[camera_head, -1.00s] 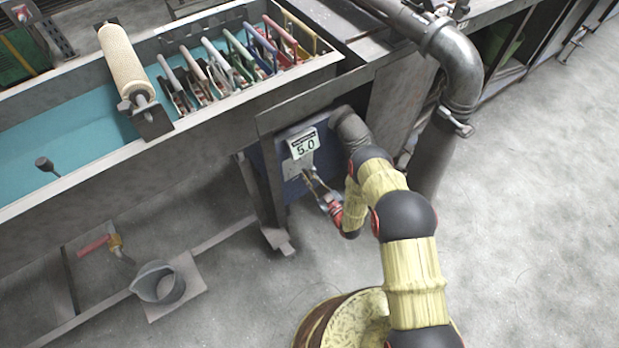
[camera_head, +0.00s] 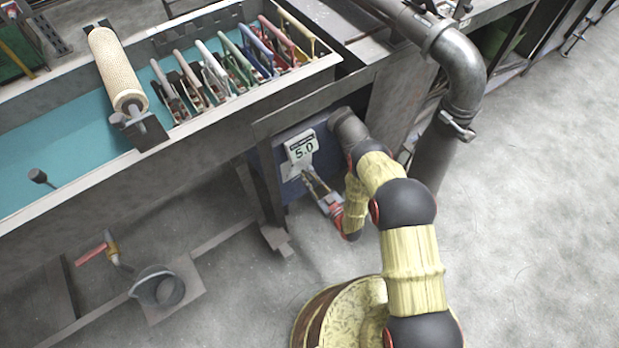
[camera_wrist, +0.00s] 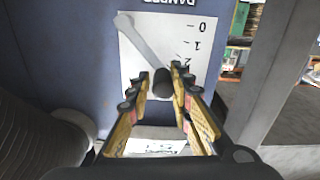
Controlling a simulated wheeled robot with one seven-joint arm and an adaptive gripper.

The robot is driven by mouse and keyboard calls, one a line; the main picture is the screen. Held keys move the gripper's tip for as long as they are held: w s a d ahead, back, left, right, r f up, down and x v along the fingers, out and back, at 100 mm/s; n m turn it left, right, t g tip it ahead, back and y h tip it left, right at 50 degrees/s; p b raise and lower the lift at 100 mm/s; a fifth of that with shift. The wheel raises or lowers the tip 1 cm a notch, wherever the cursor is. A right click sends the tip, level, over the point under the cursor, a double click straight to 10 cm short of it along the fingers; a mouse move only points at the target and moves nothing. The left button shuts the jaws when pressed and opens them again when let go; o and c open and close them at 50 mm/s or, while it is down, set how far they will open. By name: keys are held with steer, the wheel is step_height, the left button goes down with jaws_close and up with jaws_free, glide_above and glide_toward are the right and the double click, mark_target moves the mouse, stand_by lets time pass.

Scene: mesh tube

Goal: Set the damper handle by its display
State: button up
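The damper panel (camera_wrist: 133,62) is a white plate on a blue housing, upside down in the wrist view, with a numbered scale along one side. The grey damper handle (camera_wrist: 143,42) slants from its pivot at upper left to a dark round knob (camera_wrist: 163,84) near the scale's 2. My gripper (camera_wrist: 166,82) is open, its fingers apart on either side of the knob. The display (camera_head: 302,148) reads 5.0 in the head view; its edge shows low in the wrist view (camera_wrist: 157,146). In the head view my gripper (camera_head: 310,180) is just below the display.
A ribbed duct (camera_wrist: 42,142) is close beside the panel. A large grey pipe (camera_head: 458,95) stands right of my arm. A bench tank (camera_head: 70,150) with several coloured clamps is at left. A grey pot (camera_head: 160,288) is low at left; open floor lies right.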

steer(key=shift+o, duration=0.7)
steer(key=shift+a+r, duration=0.1)
steer(key=shift+a, duration=0.05)
steer(key=shift+s, duration=0.1)
steer(key=v, duration=1.2)
steer(key=shift+d, duration=0.2)
steer(key=shift+c, duration=0.5)
